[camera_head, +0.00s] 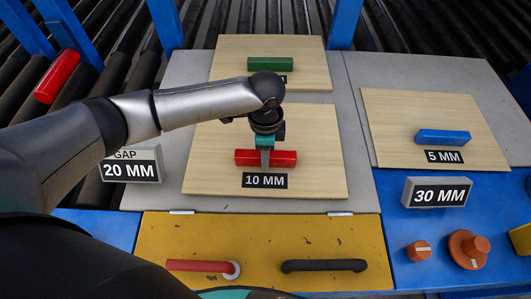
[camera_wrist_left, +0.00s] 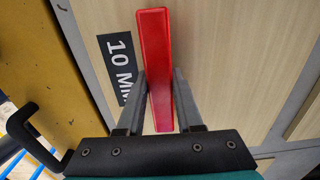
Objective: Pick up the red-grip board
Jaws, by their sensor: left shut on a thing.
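The red-grip board (camera_head: 320,175) is a pale wood panel labelled 10 MM, lying flat in the middle of the grey bench in the head view. Its red grip (camera_head: 285,159) is a bar across the board. My left gripper (camera_head: 265,157) comes down from above and is shut on this grip near its middle. In the left wrist view the red grip (camera_wrist_left: 154,40) runs between the two fingers (camera_wrist_left: 160,92), with the board (camera_wrist_left: 230,50) behind it. I cannot tell whether the board touches the bench. My right gripper is not in view.
A green-grip board (camera_head: 225,70) lies behind, and a blue-grip board (camera_head: 390,120) labelled 5 MM lies at right. Signs read GAP 20 MM (camera_head: 130,166) and 30 MM (camera_head: 436,192). A yellow panel (camera_head: 255,235) with red and black handles is in front. Orange knobs (camera_head: 468,250) sit at right.

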